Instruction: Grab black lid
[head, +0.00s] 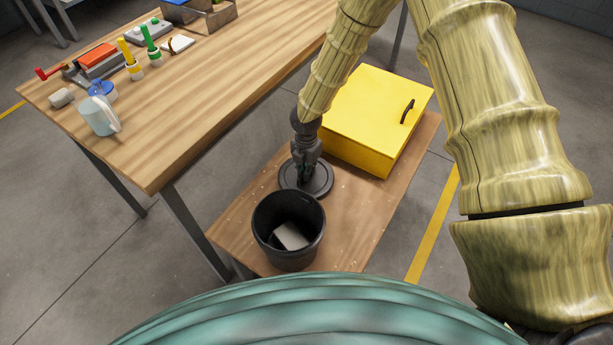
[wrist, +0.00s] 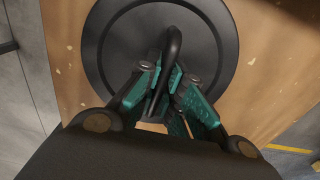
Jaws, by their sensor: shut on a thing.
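The black lid (head: 321,187) is a round disc lying behind the black bin on the low wooden board. In the wrist view the lid (wrist: 110,50) fills the upper middle, with a curved black handle (wrist: 174,42) rising from it. My gripper (head: 306,178) reaches down over the lid from above. In the wrist view my gripper (wrist: 165,90) has its green-padded fingers closed around the handle. The far side of the fingers and part of the lid are hidden by the gripper itself. I cannot tell whether the lid touches the board.
A black open bin (head: 270,240) with a pale block (head: 290,237) inside stands just in front of the lid. A yellow box (head: 370,115) with a dark handle stands behind it. A wooden workbench (head: 190,110) on the left holds a jug (head: 98,117) and several tools.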

